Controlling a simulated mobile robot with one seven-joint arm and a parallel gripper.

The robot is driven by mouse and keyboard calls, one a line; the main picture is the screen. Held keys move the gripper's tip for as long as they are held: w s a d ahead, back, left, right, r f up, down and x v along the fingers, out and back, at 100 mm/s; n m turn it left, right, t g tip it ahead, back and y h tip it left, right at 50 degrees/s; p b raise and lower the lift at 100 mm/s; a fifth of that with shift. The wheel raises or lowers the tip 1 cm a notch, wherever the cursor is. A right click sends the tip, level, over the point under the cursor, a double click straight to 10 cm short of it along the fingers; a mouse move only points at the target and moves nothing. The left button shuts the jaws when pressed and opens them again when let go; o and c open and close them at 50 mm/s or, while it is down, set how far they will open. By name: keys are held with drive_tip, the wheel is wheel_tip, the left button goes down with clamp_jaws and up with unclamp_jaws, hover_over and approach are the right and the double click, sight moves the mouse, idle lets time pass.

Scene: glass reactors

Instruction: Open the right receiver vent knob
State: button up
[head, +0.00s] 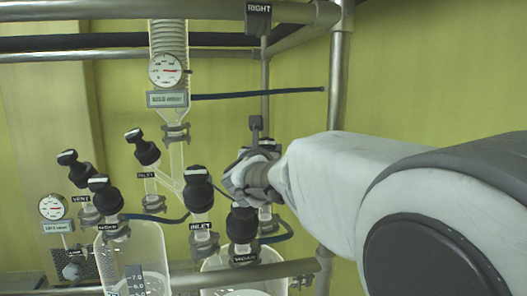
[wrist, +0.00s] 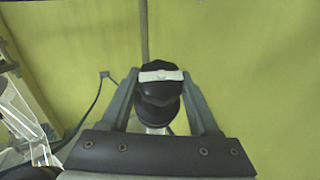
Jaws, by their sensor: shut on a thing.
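My gripper (head: 252,172) reaches in from the right in the head view, at the right receiver under the RIGHT sign (head: 258,8). In the wrist view my gripper (wrist: 160,84) has one finger on each side of a black knob, shut on it. This knob (wrist: 159,92) has a white bar across its top, lying crosswise in the picture, almost level. I take it for the right receiver vent knob; its label does not show. In the head view my gripper and arm hide most of it. The right glass receiver (head: 222,262) stands below.
Close by are other black knobs: one labelled INLET (head: 198,188), one at the right receiver's front (head: 242,224), and the left VENT knob (head: 76,168). A metal post (head: 337,100) and rail (head: 295,268) frame the right side. A gauge (head: 169,70) hangs above.

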drive_tip(key=shift+f+b, duration=0.2)
drive_tip(key=shift+b, duration=0.25)
drive_tip(key=n+y+b, duration=0.2)
drive_tip(key=b, duration=0.1)
drive_tip(key=shift+d+f+b, duration=0.1)
drive_tip(key=shift+f+b, duration=0.05)
drive_tip(key=shift+b, duration=0.25)
drive_tip(key=n+y+b, duration=0.2)
drive_tip(key=b, duration=0.1)
drive_tip(key=shift+r+n+y+b, duration=0.3)
drive_tip(key=shift+n+y+b, duration=0.85)
drive_tip(key=shift+b, duration=1.1)
drive_tip(key=shift+n+y+b, duration=0.25)
drive_tip(key=shift+b, duration=0.1)
drive_tip(key=shift+f+n+g+y+b, duration=0.1)
drive_tip(key=shift+n+g+y+b, duration=0.3)
drive_tip(key=shift+n+y+b, duration=0.45)
drive_tip(key=shift+n+g+y+b, duration=0.65)
drive_tip(key=shift+n+b, duration=0.3)
drive_tip(key=shift+b, duration=0.5)
